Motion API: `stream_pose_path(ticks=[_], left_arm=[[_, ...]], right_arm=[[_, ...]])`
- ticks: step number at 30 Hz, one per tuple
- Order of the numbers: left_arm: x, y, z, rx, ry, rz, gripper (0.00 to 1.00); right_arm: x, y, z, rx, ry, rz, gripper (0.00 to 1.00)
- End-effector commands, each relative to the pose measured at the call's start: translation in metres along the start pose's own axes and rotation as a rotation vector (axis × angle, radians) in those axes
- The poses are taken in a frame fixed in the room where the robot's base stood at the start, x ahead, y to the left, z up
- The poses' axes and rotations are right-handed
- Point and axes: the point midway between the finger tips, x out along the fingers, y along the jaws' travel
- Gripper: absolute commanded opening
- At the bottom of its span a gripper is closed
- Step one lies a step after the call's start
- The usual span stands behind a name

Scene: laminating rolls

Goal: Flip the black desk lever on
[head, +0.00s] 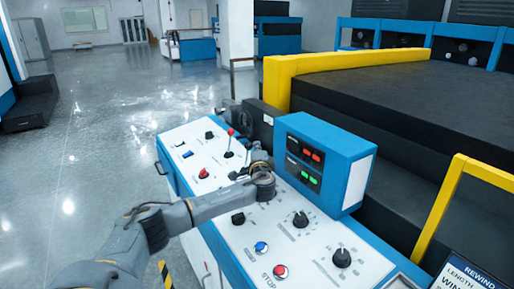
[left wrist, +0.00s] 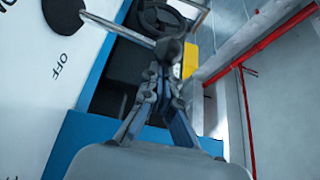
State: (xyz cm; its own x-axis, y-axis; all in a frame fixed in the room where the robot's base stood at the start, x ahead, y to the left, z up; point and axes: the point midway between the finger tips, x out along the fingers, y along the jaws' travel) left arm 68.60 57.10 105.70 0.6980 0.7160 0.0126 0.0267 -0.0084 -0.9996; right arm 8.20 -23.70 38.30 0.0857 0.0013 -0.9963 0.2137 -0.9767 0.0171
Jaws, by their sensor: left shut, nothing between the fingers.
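The black desk lever shows in the left wrist view as a metal rod (left wrist: 118,28) rising from a dark round base (left wrist: 63,14) to a dark ball knob (left wrist: 168,50). An "OFF" label is printed on the white panel beside its base. My left gripper (left wrist: 166,78) is shut and empty, its fingertips close to the knob; I cannot tell whether they touch it. In the head view my left gripper (head: 257,158) is over the far part of the white control desk (head: 318,262), and it and the wrist hide much of the black lever. My right gripper is out of view.
A red-knobbed lever (head: 230,132) stands just left of my gripper. A blue box (head: 335,142) with lit buttons rises at the right. Dark knobs (head: 300,219) and a red stop button (head: 280,271) sit nearer. A dark handwheel (left wrist: 166,18) lies beyond the lever.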

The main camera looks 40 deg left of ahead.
Motion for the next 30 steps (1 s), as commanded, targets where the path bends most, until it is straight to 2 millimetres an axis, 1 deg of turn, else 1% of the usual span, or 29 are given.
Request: stream_pose_path(ticks=[12,18,23,30], left_arm=[[0.001,0.001,0.000,-0.003,0.000,-0.001,0.00],[-0.001,0.002,0.004,-0.038,0.000,-0.020,0.00],[-0.002,0.000,0.006,-0.057,-0.001,-0.030,0.00],[-0.003,0.000,0.010,-0.092,-0.002,-0.050,0.00]], right_arm=[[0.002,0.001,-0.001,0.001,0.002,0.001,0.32],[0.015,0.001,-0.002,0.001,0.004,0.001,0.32],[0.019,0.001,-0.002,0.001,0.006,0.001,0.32],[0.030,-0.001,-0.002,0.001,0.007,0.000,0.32]])
